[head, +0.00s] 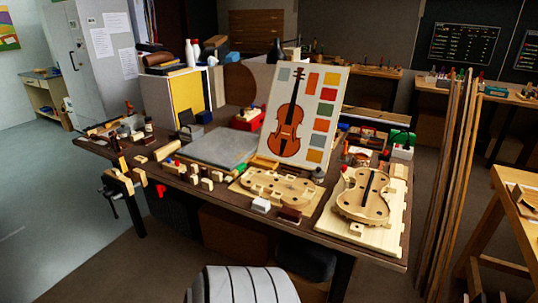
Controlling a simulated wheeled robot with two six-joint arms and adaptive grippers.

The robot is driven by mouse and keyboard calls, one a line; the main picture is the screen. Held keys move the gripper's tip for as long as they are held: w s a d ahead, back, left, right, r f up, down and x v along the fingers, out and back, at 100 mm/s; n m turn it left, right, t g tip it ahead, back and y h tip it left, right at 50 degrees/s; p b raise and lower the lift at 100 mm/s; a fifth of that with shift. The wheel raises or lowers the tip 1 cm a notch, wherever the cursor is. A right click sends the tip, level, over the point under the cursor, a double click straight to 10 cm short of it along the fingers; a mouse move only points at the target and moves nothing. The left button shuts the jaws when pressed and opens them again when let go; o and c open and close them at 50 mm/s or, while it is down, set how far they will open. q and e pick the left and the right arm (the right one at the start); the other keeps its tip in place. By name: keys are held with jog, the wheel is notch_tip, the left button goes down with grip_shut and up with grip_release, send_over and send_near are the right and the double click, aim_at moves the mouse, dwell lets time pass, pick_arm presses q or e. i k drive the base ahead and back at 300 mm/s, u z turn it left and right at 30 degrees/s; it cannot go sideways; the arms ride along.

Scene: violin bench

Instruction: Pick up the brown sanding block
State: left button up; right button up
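A small dark brown block (290,215), which looks like the sanding block, lies at the front edge of the workbench (328,238). It sits just in front of a pale violin body form (275,187) and to the right of a small white block (261,205). It is small in the picture, so its details are unclear. Neither of my grippers is in view, and nothing touches the brown block from above.
A second violin body (363,194) lies on a pale board at the bench's right end. A violin colour chart (301,115) stands upright behind the forms. Several small wooden blocks and clamps (120,178) crowd the left front edge. Tall wooden strips (445,185) stand right of the bench.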

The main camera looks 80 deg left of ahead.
aim_at(288, 214)
jog(key=u, duration=0.85)
jog(key=i, duration=0.85)
jog(key=u, duration=0.75)
